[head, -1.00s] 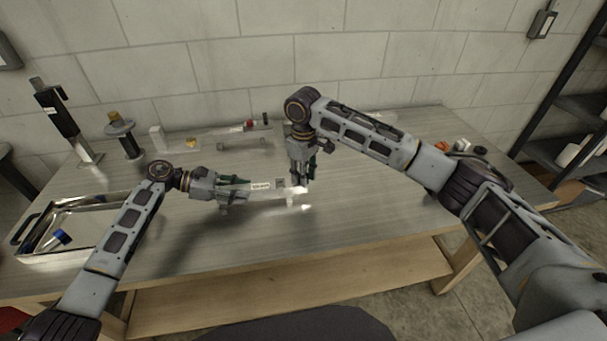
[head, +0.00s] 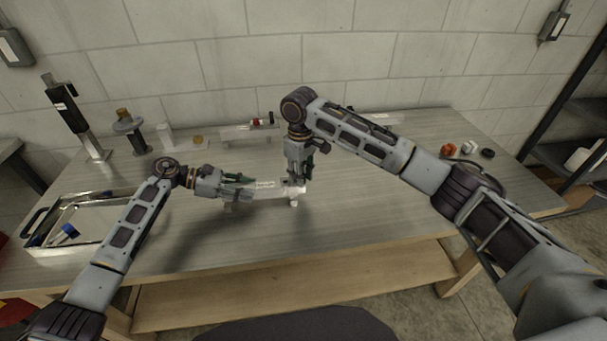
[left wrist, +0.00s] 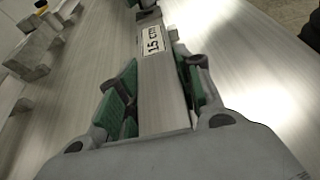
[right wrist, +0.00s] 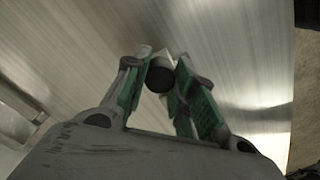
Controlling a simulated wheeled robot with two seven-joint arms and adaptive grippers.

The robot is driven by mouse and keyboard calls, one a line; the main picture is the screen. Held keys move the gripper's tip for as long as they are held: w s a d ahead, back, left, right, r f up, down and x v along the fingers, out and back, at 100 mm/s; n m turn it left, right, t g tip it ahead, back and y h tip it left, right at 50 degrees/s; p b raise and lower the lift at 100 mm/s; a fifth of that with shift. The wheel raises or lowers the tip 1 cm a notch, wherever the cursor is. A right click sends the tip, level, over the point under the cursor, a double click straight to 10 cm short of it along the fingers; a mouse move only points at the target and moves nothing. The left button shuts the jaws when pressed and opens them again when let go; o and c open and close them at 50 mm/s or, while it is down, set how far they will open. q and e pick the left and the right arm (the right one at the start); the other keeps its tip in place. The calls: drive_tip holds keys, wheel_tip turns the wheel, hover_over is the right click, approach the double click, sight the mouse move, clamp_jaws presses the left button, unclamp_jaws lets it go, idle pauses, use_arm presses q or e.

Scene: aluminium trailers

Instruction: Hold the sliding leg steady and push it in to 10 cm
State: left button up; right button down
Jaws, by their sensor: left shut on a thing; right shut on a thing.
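A metal bar, the sliding leg (head: 275,192), lies across the middle of the bench with a white label on it. In the left wrist view the label on the sliding leg (left wrist: 155,68) reads 15 cm. My left gripper (head: 243,190) is shut on the bar at its left part, with green pads on both sides of it (left wrist: 152,95). My right gripper (head: 300,178) points down at the bar's right end. In the right wrist view its fingers (right wrist: 165,88) are shut about a dark round knob (right wrist: 160,75). The fingers partly hide the leg's end.
A metal tray (head: 90,240) with a blue-capped item (head: 66,233) stands at the bench's left. Another metal bar (head: 240,134) lies at the back. A dark upright jack (head: 68,108) and a spool-like part (head: 128,125) stand back left. The front right bench is clear.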

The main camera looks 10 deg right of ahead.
use_arm(q)
drive_tip(key=shift+d, duration=0.15)
use_arm(e)
drive_tip(key=shift+a, duration=0.2)
drive_tip(key=c, duration=1.1)
unclamp_jaws()
drive_tip(key=shift+c, duration=0.2)
drive_tip(key=shift+r, duration=0.15)
drive_tip(key=shift+r, duration=0.15)
wheel_tip(320, 180, up, 11)
drive_tip(key=shift+r, duration=0.2)
use_arm(q)
drive_tip(key=o, duration=1.2)
